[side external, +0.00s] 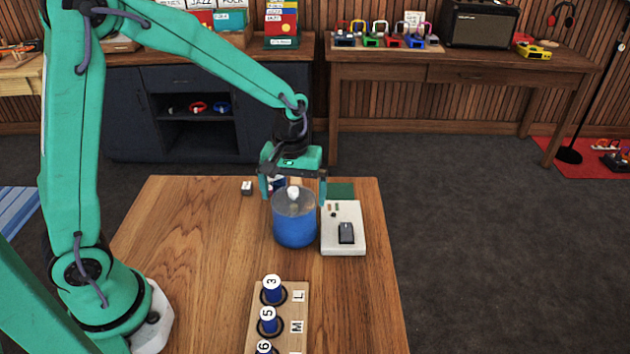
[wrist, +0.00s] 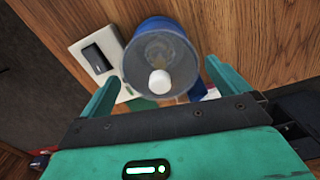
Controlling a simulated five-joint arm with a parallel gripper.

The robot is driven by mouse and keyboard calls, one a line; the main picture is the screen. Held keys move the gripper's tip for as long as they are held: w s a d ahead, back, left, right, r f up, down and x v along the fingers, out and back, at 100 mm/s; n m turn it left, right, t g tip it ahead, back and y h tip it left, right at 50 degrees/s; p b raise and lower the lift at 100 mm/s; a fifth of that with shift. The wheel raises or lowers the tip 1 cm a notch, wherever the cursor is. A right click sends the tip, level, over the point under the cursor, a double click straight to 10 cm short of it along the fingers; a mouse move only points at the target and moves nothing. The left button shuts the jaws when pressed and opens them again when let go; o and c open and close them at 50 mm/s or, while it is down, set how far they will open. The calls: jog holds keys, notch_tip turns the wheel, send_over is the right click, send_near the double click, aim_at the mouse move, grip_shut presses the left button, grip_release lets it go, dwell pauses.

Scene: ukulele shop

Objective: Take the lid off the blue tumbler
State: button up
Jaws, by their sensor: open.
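The blue tumbler (side external: 294,230) stands upright on the wooden table. Its clear greyish lid (side external: 290,203) is on top, with a round white knob (side external: 293,192). In the wrist view, the tumbler (wrist: 155,28), the lid (wrist: 140,68) and the white knob (wrist: 159,82) show from above. My gripper (side external: 295,200) is open above the tumbler, with its fingers spread to either side of the lid. In the wrist view, the gripper (wrist: 158,78) has the knob between its two teal fingers. I see no contact with the knob.
A white board with a black switch (side external: 346,233) lies right of the tumbler. A dark green square (side external: 340,189) and a small box (side external: 247,188) lie behind. A wooden rack (side external: 298,300) with several numbered blue pegs stands in front. The table's left part is clear.

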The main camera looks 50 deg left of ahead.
aim_at(294, 191)
jog(key=c, duration=0.7)
jog(key=shift+r, duration=0.2)
jog(key=shift+r, duration=0.5)
jog(key=r, duration=0.3)
jog(key=shift+s+d+r, duration=0.1)
jog(key=shift+d, duration=0.15)
jog(key=s+d+r, duration=0.6)
jog(key=d, duration=0.3)
jog(key=shift+s+r, duration=0.25)
jog(key=shift+s, duration=0.05)
